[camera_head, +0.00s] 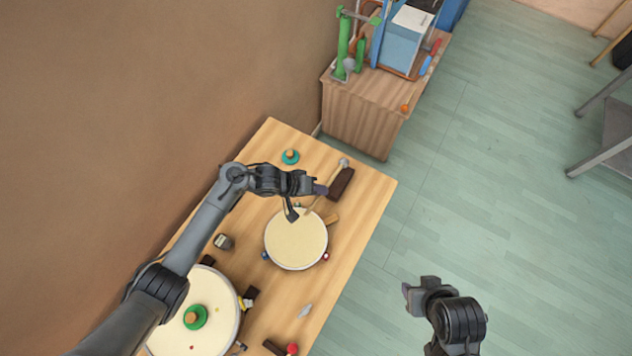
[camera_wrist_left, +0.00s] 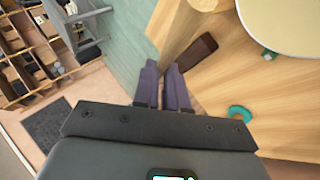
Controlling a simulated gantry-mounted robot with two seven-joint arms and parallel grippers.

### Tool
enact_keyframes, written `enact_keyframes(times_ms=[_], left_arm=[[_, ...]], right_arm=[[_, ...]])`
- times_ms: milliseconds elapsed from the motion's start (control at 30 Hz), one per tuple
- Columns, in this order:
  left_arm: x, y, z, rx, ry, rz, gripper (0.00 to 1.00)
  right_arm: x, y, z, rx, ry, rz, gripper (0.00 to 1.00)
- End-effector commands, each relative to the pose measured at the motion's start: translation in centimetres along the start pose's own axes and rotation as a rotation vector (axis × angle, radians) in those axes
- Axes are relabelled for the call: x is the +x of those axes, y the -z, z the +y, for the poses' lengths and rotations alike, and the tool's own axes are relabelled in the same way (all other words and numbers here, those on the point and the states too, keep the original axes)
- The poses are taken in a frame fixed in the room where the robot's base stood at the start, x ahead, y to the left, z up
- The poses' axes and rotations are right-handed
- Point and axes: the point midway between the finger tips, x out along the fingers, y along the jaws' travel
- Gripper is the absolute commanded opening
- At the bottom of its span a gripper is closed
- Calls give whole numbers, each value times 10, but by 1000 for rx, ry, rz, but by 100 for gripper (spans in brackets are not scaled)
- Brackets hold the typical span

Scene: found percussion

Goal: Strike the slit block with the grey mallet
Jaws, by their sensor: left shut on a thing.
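My left gripper (camera_head: 321,190) is shut on the thin pale handle of the grey mallet (camera_head: 344,163), above the far end of the table. The mallet slants across the fingers, with its small grey head at the upper right. A dark brown block (camera_head: 341,184), which looks like the slit block, lies just right of the gripper; its slit is too small to make out. The block also shows in the left wrist view (camera_wrist_left: 198,52), beyond the left fingertips (camera_wrist_left: 165,68). The head appears close to the block's upper end; I cannot tell its height. My right gripper (camera_head: 408,296) hangs off the table's right side.
A round cream drum (camera_head: 296,239) lies just below the left gripper. A larger drum (camera_head: 215,290) with a green ring stands nearer. A teal ringed thing (camera_head: 290,156) lies at the far left. A wooden cabinet (camera_head: 358,110) stands behind.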

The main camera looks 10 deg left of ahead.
Motion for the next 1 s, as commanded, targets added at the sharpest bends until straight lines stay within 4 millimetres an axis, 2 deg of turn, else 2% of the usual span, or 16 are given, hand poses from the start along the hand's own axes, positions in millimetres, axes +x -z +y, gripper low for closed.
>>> enact_keyframes(times_ms=[100, 467, 667, 1000], left_arm=[[-2, 2, 2, -18, -15, -12, 0], [-2, 2, 2, -21, -19, -16, 0], [-4, 2, 4, -23, -18, -16, 0], [26, -8, -24, -22, -18, -16, 0]], right_arm=[[-1, -5, 0, -5, -2, -12, 43], [-1, -2, 2, -10, -7, -6, 43], [-11, 3, 2, -7, -5, -4, 43], [14, -4, 0, 0, 0, -2, 43]])
